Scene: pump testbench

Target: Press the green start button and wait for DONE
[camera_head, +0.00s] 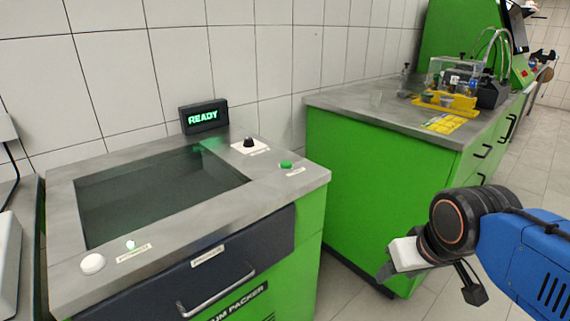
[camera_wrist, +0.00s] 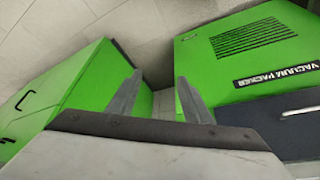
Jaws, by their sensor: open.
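The green start button (camera_head: 286,164) sits on the right part of the grey top of the vacuum packer (camera_head: 220,205), with a small label in front of it. The display (camera_head: 204,116) at the back of the packer reads READY in green letters. My gripper (camera_head: 388,272) is at the lower right in the head view, to the right of the packer and lower than its top. In the wrist view the two fingers of my gripper (camera_wrist: 158,98) are apart with nothing between them. The button does not show in the wrist view.
A black knob (camera_head: 249,143) stands behind the button. A white round button (camera_head: 92,263) and a small lit one (camera_head: 130,245) are at the front left. The packer's drawer (camera_head: 215,275) has a bar handle. A green cabinet (camera_head: 385,175) with yellow-tray equipment stands behind right, across a narrow gap.

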